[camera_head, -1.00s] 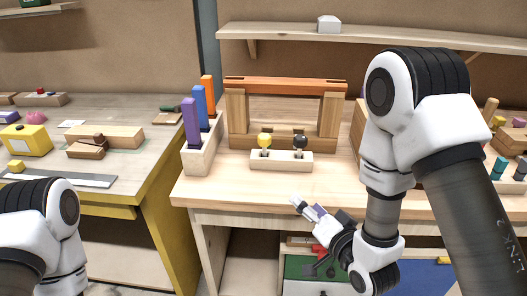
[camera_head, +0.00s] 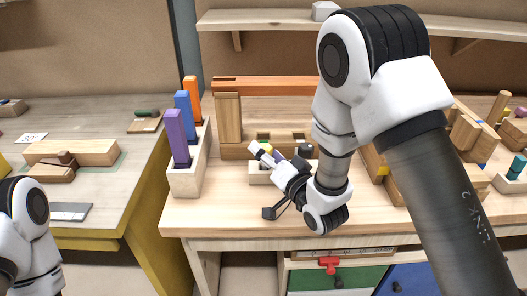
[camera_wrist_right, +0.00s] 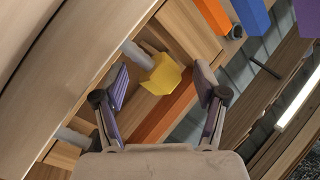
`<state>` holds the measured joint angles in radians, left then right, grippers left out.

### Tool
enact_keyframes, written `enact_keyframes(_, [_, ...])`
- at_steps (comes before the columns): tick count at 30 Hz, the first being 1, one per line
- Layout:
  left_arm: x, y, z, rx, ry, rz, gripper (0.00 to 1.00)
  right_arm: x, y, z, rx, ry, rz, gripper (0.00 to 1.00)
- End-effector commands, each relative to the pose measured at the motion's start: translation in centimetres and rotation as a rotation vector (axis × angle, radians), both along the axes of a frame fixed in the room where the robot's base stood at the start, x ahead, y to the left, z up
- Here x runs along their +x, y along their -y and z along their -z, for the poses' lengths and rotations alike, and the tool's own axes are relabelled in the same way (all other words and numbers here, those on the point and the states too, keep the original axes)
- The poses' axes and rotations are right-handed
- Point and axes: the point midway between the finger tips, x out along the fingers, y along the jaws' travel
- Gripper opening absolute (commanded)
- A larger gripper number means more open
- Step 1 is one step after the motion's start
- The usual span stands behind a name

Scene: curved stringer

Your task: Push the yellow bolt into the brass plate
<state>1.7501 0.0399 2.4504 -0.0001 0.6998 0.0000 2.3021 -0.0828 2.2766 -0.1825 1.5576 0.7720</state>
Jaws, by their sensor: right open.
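The yellow bolt (camera_wrist_right: 163,75) shows in the right wrist view as a yellow head on a pale grey shank. It lies in the gap between the two purple-padded fingers of my right gripper (camera_wrist_right: 161,82), which is open; I cannot tell whether a finger touches it. In the head view, my right gripper (camera_head: 266,152) is over the small pale wooden block (camera_head: 258,177) and largely hides the bolt. I cannot pick out a brass plate in either view. My left gripper is out of view.
A pale holder (camera_head: 186,181) with purple, blue and orange upright bars stands left of the block. A wooden frame with an orange top beam (camera_head: 265,86) stands behind. Wooden pieces (camera_head: 465,130) are at right. The front strip of the workbench (camera_head: 215,214) is clear.

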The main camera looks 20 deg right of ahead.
Motion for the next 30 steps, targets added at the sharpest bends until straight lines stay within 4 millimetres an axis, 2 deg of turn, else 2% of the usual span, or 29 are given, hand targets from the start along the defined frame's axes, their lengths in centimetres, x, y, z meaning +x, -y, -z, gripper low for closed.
enact_keyframes(3, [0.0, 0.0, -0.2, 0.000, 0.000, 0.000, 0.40, 1.2, -0.3, 0.0, 0.000, 0.001, 0.001, 0.72])
enact_keyframes(8, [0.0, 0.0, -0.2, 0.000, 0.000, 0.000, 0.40, 1.3, -0.3, 0.0, 0.001, 0.000, 0.001, 0.72])
enact_keyframes(9, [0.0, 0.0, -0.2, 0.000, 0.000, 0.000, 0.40, 1.3, -0.3, 0.0, 0.001, 0.000, 0.001, 0.68])
enact_keyframes(15, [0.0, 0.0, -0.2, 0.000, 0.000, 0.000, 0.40, 1.3, -0.3, 0.0, 0.001, -0.001, 0.001, 0.00])
enact_keyframes(25, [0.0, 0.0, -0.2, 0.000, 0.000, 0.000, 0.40, 1.2, -0.3, -0.2, 0.001, 0.000, 0.001, 0.00])
enact_keyframes(30, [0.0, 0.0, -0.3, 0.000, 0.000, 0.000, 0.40, 1.3, -0.3, -2.0, 0.001, 0.003, 0.000, 0.00])
